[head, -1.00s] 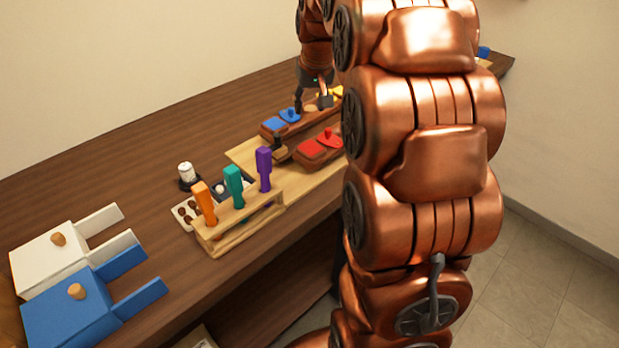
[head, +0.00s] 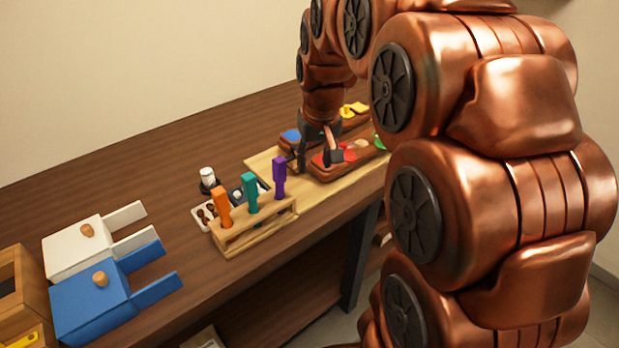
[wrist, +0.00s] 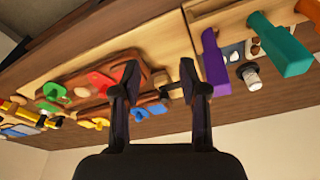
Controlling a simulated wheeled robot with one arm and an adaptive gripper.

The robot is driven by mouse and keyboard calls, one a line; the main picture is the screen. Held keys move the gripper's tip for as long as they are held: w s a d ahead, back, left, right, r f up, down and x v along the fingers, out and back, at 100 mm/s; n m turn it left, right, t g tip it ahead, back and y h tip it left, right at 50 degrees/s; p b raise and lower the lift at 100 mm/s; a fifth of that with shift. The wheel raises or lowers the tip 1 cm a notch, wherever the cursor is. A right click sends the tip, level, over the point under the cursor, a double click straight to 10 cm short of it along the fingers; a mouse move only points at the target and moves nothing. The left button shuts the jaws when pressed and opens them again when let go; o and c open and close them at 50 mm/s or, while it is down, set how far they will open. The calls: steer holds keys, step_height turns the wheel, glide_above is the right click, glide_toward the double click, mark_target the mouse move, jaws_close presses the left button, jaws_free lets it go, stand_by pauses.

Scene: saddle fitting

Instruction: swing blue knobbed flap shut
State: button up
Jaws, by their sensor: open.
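A blue flat piece (head: 290,135) shows on the back wooden block, left of my wrist in the head view. The blue knobbed piece beside it is mostly hidden there by my gripper. Blue parts (wrist: 152,109) also show beyond my fingers in the wrist view. My gripper (head: 318,160) is open and empty over the front wooden block, near its red pieces. In the wrist view my open fingers (wrist: 158,68) stand apart, the left one close to the red knobbed piece (wrist: 101,80). I cannot tell whether it touches.
A wooden rack holds orange, teal and purple handled tools (head: 279,178) to the left. A blue box (head: 92,302) and a white box (head: 80,250), each with a wooden knob, stand at the near left. Yellow (head: 349,110) and green (head: 379,141) pieces are on the right.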

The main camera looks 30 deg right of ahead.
steer(key=s+a, duration=0.4)
steer(key=shift+s+f+n+g+p, duration=0.25)
steer(key=shift+s+n+g+p, duration=0.05)
steer(key=shift+s+g+p, duration=0.1)
